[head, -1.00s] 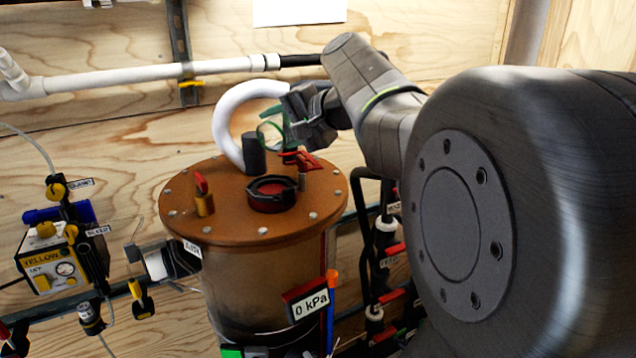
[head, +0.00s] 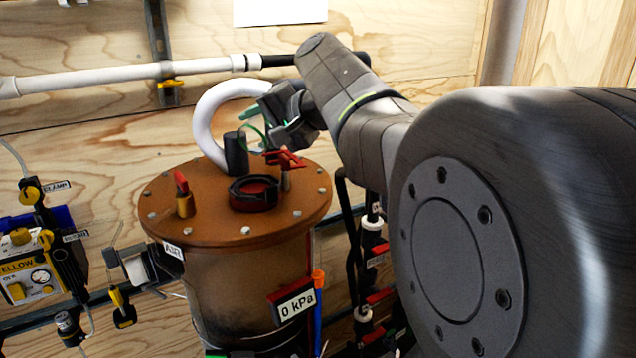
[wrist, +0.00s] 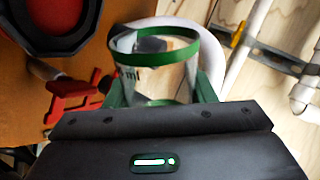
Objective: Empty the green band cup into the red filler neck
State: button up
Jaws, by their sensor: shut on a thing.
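My gripper (head: 262,122) is shut on the clear cup with green bands (wrist: 155,72) and holds it above the tank lid. In the wrist view the cup's green rim and an "ml" marking show between the green finger pieces. The cup looks clear; I cannot tell whether liquid is in it. In the head view the cup (head: 249,136) is small and partly hidden by the gripper and the black post. The red filler neck (head: 256,192), with a dark collar, is open on the lid, below the cup and apart from it. It also shows at upper left in the wrist view (wrist: 62,16).
The brown tank lid (head: 215,222) carries a red-handled valve (head: 284,159), a black post (head: 236,154) and a brass fitting with a red tip (head: 183,195). A white curved pipe (head: 205,125) rises behind. A "0 kPa" gauge (head: 295,303) is in front.

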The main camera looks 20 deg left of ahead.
jog(key=shift+s+r+n+t+b, duration=0.25)
jog(key=shift+n+t+b, duration=0.2)
jog(key=shift+b, duration=0.2)
dwell(0.4)
jog(key=shift+s+a+f+n+t+b, duration=0.1)
jog(key=shift+s+f+n+t+b, duration=0.4)
jog(key=shift+b, duration=1)
jog(key=shift+s+a+f+n+t+b, duration=0.1)
jog(key=shift+s+f+n+t+b, duration=0.4)
jog(key=shift+b, duration=0.95)
jog(key=shift+w+f, duration=0.1)
jog(key=shift+w, duration=0.2)
dwell(0.4)
